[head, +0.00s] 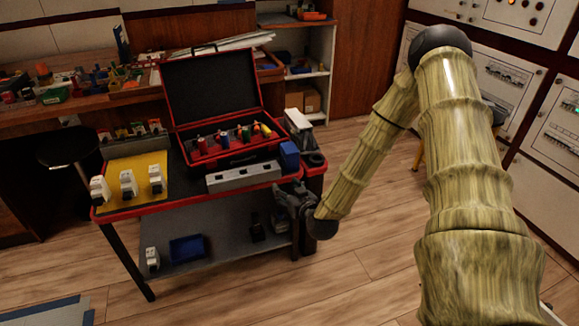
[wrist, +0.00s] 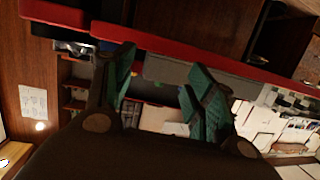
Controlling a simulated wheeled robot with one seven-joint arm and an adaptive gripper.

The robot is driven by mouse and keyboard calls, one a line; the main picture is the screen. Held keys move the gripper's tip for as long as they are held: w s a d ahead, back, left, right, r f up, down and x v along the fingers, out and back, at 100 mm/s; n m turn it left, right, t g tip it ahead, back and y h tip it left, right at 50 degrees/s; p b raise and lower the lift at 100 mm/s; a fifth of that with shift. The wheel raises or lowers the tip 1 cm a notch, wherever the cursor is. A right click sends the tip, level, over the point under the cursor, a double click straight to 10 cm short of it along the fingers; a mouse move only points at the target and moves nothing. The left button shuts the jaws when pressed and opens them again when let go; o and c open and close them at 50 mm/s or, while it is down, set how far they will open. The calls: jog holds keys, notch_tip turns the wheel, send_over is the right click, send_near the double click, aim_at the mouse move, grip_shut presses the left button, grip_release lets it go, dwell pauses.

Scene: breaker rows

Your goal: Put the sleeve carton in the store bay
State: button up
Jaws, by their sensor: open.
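My gripper (head: 288,196) is at the right front corner of the red-edged cart (head: 180,202), near the top's edge. In the wrist view its two green-padded fingers (wrist: 162,62) are apart, with nothing seen held between them. I cannot tell for sure which thing is the sleeve carton. A small blue box (head: 289,155) stands on the cart top above my gripper, and a white-topped box (head: 298,128) stands behind it. No store bay is clearly marked; an open shelf unit (head: 325,74) at the back holds brown boxes (head: 311,101).
An open red case (head: 212,92) with coloured tools sits on the cart. In front are a grey slotted rail (head: 243,177) and a yellow mat (head: 136,168) with white blocks. The lower shelf holds a blue tray (head: 188,248). A black stool (head: 68,147) stands left.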

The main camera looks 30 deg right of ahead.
aim_at(294, 159)
jog(key=w+d+r+h+b, duration=0.1)
jog(key=w+d, duration=0.1)
jog(key=w+d+r+t+b, duration=0.1)
jog(key=w+d, duration=0.1)
jog(key=d, duration=0.1)
jog(key=w+d+r+m+t+h+b, duration=0.1)
jog(key=w+d, duration=0.2)
jog(key=shift+d+r+h, duration=0.1)
jog(key=shift+r+h, duration=0.15)
jog(key=shift+h, duration=0.05)
jog(key=shift+a+r+b+x, duration=0.15)
jog(key=shift+b+x, duration=0.25)
jog(key=shift+x, duration=1.05)
jog(key=shift+a+r+b+x, duration=0.15)
jog(key=shift+b+x, duration=0.25)
jog(key=shift+x, duration=1)
jog(key=shift+w+d, duration=0.1)
jog(key=shift+c, duration=0.4)
jog(key=c, duration=0.8)
jog(key=shift+c, duration=0.2)
jog(key=shift+r, duration=0.2)
